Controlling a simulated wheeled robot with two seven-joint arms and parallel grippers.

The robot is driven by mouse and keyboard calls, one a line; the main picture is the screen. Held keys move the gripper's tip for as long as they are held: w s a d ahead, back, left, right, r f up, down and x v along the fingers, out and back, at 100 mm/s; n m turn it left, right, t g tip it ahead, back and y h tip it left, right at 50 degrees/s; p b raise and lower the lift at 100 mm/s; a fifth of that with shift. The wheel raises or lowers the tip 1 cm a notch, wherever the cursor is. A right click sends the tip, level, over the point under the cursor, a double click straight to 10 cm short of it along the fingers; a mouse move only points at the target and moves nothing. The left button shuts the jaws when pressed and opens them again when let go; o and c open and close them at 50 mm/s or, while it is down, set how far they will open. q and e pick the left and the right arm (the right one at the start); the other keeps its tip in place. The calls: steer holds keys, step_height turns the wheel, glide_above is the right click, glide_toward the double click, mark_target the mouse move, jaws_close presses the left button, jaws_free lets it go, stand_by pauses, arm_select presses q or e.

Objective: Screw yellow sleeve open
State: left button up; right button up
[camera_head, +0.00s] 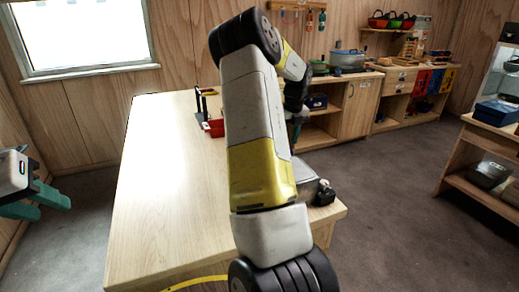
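I cannot make out a yellow sleeve for certain. A black stand (199,103) on the table has a small yellowish piece near its top, too small to identify. My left gripper (46,206) is at the left edge, beside the table, with its teal fingers apart and nothing seen between them. My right arm crosses the middle of the view and hides part of the table. My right gripper (297,132) is mostly hidden behind that arm; only a bit of teal shows, so its state is unclear.
The wooden table (165,190) is largely bare on its left. A red bin (215,128) is by the stand. A grey object (305,180) and a small black item (324,193) lie near the right edge. A yellow curved strip (195,283) is at the front. Shelves line the back.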

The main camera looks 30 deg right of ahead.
steer(key=shift+d+f, duration=0.1)
steer(key=shift+d, duration=0.05)
steer(key=shift+f, duration=0.95)
steer(key=shift+a, duration=0.8)
steer(key=shift+r, duration=0.1)
steer(key=shift+r, duration=4.95)
